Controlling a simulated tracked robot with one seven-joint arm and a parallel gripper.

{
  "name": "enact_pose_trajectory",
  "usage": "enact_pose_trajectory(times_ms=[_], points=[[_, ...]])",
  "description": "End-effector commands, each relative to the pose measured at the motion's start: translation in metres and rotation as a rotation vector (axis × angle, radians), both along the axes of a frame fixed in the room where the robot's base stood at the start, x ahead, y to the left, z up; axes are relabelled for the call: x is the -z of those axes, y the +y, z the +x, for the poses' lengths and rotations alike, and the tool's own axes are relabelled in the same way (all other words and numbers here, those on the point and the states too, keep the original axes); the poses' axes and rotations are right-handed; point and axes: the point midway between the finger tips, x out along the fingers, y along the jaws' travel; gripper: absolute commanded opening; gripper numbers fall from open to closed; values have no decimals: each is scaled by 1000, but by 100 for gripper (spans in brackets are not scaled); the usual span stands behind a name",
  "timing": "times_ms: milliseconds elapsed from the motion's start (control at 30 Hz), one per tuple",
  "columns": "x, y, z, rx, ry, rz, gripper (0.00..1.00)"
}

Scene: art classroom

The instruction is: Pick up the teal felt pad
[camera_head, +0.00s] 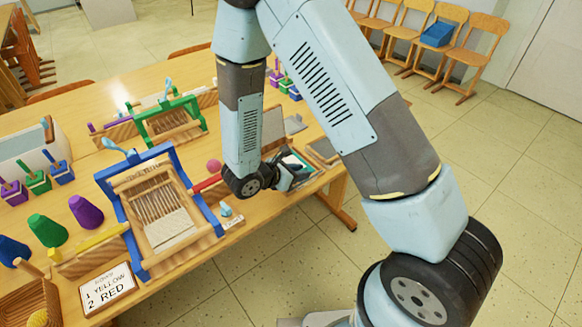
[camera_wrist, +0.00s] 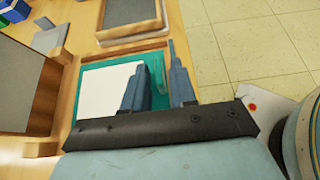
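The teal felt pad (camera_wrist: 157,70) lies flat in a shallow wooden-edged tray or frame in the wrist view. A white flat sheet or pad (camera_wrist: 108,92) covers or adjoins its left part; I cannot tell which. My gripper (camera_wrist: 155,58) is open. Its two fingers are apart over the pad, one above the teal area and the other near the tray's right edge. Whether the fingertips touch the pad is unclear. In the head view my gripper (camera_head: 290,176) is low at the table's right edge, and my arm partly hides the tray there.
A wooden frame with a grey panel (camera_wrist: 130,12) adjoins the tray's far side. The floor (camera_head: 480,190) right of the table is clear.

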Motion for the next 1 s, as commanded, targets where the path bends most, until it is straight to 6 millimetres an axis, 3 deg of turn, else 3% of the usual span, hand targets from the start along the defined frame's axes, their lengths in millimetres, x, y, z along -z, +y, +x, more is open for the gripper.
enact_pose_trajectory(times_ms=[267, 767, 1000], points=[[0, 0, 0, 0, 0, 0, 0], [-3, 0, 0, -1, 0, 0, 0], [-28, 1, 0, -1, -3, 1, 0]])
